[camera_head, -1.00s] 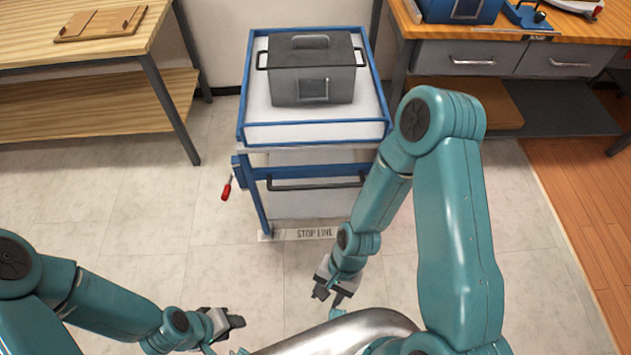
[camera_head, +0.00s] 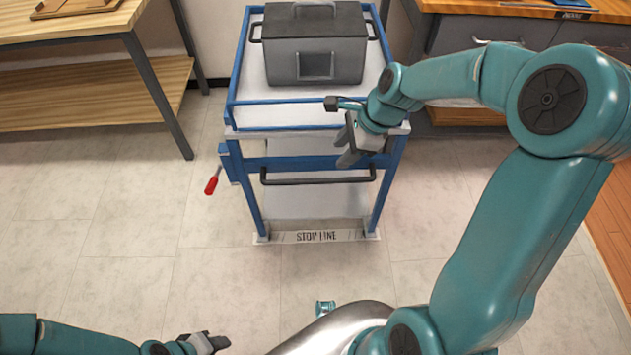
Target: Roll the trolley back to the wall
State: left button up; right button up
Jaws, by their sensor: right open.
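The trolley (camera_head: 232,110) has a blue frame and a white top, and stands upright in front of me near the wall. A black handle bar (camera_head: 300,180) runs across its front. A grey lidded box (camera_head: 290,66) stands on its top. A "STOP LINE" strip (camera_head: 318,236) lies at the foot of the trolley. My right gripper (camera_head: 347,150) is open and empty, in front of the trolley's upper right front, above the handle bar; I cannot tell if it touches. My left gripper (camera_head: 212,343) is low at the bottom edge, away from the trolley; its jaws are too small to judge.
A wooden table (camera_head: 75,25) with a lower shelf stands at the left. A workbench with grey drawers (camera_head: 475,36) stands at the right. A red-handled lever (camera_head: 213,182) sticks out at the trolley's left. The tiled floor (camera_head: 100,240) at left is clear.

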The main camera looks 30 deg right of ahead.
jog(key=d+b, duration=0.1)
jog(key=d, duration=0.1)
jog(key=b, duration=0.5)
send_near(320, 180)
jog(key=shift+t, duration=0.3)
jog(key=x, duration=0.8)
jog(key=shift+s+f, duration=0.2)
jog(key=shift+f, duration=0.05)
pick_arm(q)
notch_tip(320, 180, down, 7)
jog(key=shift+a+r, duration=0.1)
pick_arm(e)
grip_shut()
